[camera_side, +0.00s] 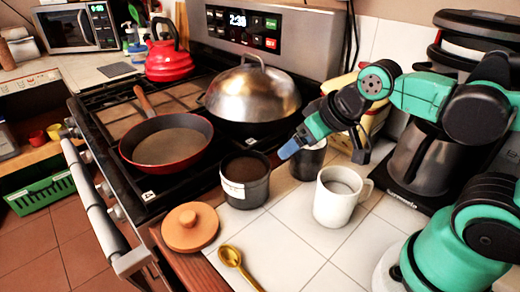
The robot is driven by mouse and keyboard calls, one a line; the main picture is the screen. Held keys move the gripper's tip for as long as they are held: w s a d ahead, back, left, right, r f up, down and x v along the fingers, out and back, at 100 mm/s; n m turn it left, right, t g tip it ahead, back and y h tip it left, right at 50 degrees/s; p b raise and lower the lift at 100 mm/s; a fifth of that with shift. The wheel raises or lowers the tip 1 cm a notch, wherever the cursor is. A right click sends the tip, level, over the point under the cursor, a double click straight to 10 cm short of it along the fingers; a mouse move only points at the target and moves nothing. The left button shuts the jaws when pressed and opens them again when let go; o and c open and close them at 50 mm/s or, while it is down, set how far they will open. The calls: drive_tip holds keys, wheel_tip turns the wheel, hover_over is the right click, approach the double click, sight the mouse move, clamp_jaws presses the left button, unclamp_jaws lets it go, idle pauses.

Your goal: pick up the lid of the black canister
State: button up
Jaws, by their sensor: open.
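A black canister (246,180) stands upright and open on the white tiled counter, with dark brown contents showing at its mouth. A round orange-brown lid with a small knob (190,228) lies flat to the canister's front left, near the counter's wooden edge, apart from it. My gripper (324,152) is open, with its blue-tipped finger to the left. It is up and to the right of the black canister and well away from the lid. A second dark canister (310,163) is partly hidden behind my gripper. I cannot see whether anything touches my fingers.
A white mug (337,204) stands right of the black canister. A yellow spoon (238,263) lies in front, right of the lid. A red pan (165,146) and a domed metal pot (253,94) are on the stove. A coffee maker (424,160) stands at right.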

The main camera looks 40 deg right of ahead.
sight(188, 216)
drive_tip(key=w+a+g, duration=0.1)
drive_tip(key=w+a, duration=0.3)
drive_tip(key=a, duration=0.1)
drive_tip(key=w+a+g, duration=0.1)
drive_tip(key=a, duration=0.2)
drive_tip(key=shift+w+g+y, duration=0.3)
drive_tip(key=shift+w+y, duration=0.1)
drive_tip(key=w+a+f+g, duration=0.1)
drive_tip(key=a+f, duration=0.1)
drive_tip(key=a, duration=0.1)
drive_tip(key=w+a+f, duration=0.1)
drive_tip(key=a, duration=0.2)
drive_tip(key=w+a+f+g, duration=0.1)
drive_tip(key=a+f, duration=0.1)
drive_tip(key=a, duration=0.1)
drive_tip(key=shift+a+f+g+h, duration=0.3)
drive_tip(key=shift+a+f+h, duration=0.05)
drive_tip(key=shift+a+h, duration=0.05)
drive_tip(key=shift+a+f, duration=0.25)
drive_tip(key=shift+w+f, duration=0.2)
drive_tip(key=shift+f, duration=1.2)
drive_tip(key=shift+w+f, duration=0.15)
drive_tip(key=shift+f, duration=1.25)
clamp_jaws()
